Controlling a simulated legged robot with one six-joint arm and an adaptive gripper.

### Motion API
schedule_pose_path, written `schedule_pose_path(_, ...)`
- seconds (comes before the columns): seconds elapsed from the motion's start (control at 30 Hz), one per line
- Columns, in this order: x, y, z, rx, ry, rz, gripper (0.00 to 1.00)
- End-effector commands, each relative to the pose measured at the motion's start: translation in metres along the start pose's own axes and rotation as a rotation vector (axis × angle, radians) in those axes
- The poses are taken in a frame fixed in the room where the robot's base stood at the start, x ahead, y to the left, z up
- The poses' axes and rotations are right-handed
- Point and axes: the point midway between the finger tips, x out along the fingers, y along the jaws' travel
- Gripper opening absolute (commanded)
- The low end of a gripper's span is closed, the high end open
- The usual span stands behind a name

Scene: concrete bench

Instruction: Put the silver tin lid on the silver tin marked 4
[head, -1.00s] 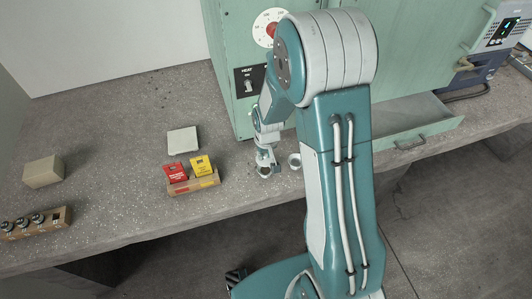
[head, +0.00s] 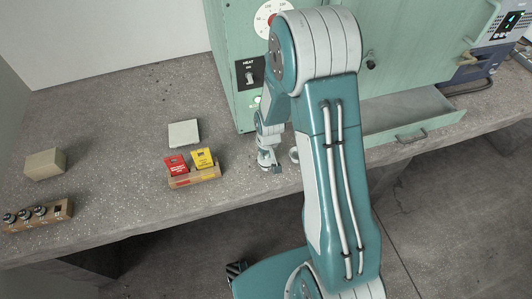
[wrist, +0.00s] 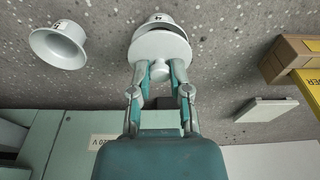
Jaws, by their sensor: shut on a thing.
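My gripper (wrist: 160,74) is shut on the knob of the silver tin lid (wrist: 160,46), a pale round disc in the wrist view. The lid is over the mouth of a pale tin (wrist: 158,18), covering most of it. A dark strip shows at the lid's edge, and I cannot tell whether lid and tin touch. The tin's mark is too small to read. A second flared, open tin (wrist: 58,46) stands to the left, its mark also unclear. In the head view my gripper (head: 272,167) hides the tin below it; the other tin (head: 294,154) is partly behind my arm.
A tray (head: 196,178) with a red box (head: 176,165) and a yellow box (head: 203,158) stands left of my gripper. A flat pale block (head: 184,133) lies behind it. The green cabinet (head: 228,75) and open drawer (head: 400,122) are close behind and right.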

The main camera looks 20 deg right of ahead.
Motion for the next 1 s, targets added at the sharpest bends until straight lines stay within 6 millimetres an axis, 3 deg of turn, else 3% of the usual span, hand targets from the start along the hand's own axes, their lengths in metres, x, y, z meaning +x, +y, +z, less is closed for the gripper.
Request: schedule_pose_path(1.0, 0.015, 0.000, 0.002, 0.000, 0.000, 0.000, 0.05)
